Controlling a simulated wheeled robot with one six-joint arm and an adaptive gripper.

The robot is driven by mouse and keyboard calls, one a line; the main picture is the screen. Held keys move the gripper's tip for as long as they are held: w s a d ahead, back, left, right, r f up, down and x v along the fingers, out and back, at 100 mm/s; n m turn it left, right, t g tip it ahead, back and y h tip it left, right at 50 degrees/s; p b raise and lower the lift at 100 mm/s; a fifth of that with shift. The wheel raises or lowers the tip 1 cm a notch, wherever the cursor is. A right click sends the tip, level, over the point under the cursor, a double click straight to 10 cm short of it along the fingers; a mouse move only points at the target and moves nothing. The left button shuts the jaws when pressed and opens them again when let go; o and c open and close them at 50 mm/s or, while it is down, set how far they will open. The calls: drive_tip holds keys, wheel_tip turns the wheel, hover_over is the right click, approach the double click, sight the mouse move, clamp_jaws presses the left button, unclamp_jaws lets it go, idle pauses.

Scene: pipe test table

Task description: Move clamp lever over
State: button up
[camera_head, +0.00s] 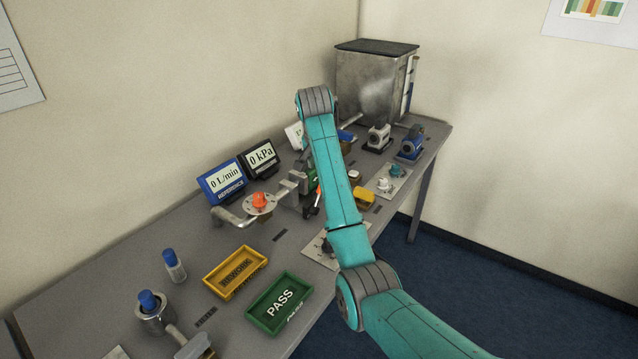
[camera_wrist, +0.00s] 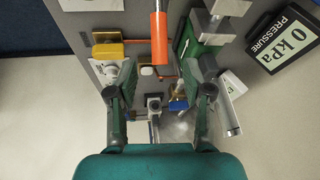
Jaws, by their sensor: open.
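The clamp lever, a bar with an orange-red grip (camera_wrist: 159,38), shows at the top middle of the wrist view, ahead of my fingertips. A green body (camera_wrist: 203,52) with metal parts stands to its right; I cannot tell how the lever joins it. My gripper (camera_wrist: 164,75) is open, its two dark fingers apart and nothing held between them. The grip lies between the fingers' lines, but I cannot tell the distance. In the head view my teal arm hides most of the clamp; a small red piece of the lever (camera_head: 317,196) shows at its left edge.
A kPa display (camera_wrist: 283,43) stands right of the clamp. A yellow block (camera_wrist: 108,51) sits at left. In the head view, a blue L/min display (camera_head: 222,183), a flange with an orange knob (camera_head: 259,202), a yellow REWORK tray (camera_head: 235,272) and a green PASS tray (camera_head: 279,303) occupy the table.

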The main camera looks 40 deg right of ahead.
drive_tip(key=x, duration=1)
clamp_jaws()
